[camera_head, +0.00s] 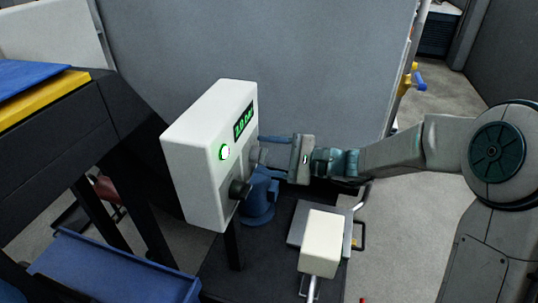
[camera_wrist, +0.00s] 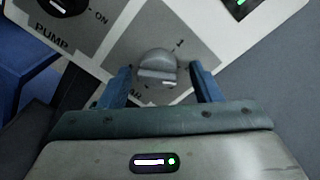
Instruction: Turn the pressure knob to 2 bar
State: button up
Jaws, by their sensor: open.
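The pressure knob (camera_wrist: 156,68) is a grey rounded knob with a flat ridge, on a grey label plate (camera_wrist: 125,45) of the white control box (camera_head: 190,165). A "1" mark shows above it to the right; the other lettering is partly hidden. The green display (camera_head: 243,121) shows a bar reading, whose first digit I cannot read surely. My gripper (camera_wrist: 161,78) is open, with one blue finger on each side of the knob. A gap shows on both sides.
A black pump switch (camera_head: 239,190) sits below on the same box, marked PUMP and ON in the wrist view. A blue vice-like object (camera_head: 259,200) stands just behind the box. A grey panel (camera_head: 270,60) rises behind.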

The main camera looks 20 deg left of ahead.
jog(key=w+d, duration=0.2)
jog(key=d, duration=1.1)
jog(key=shift+d+r+p, duration=0.25)
jog(key=shift+r+p, duration=0.1)
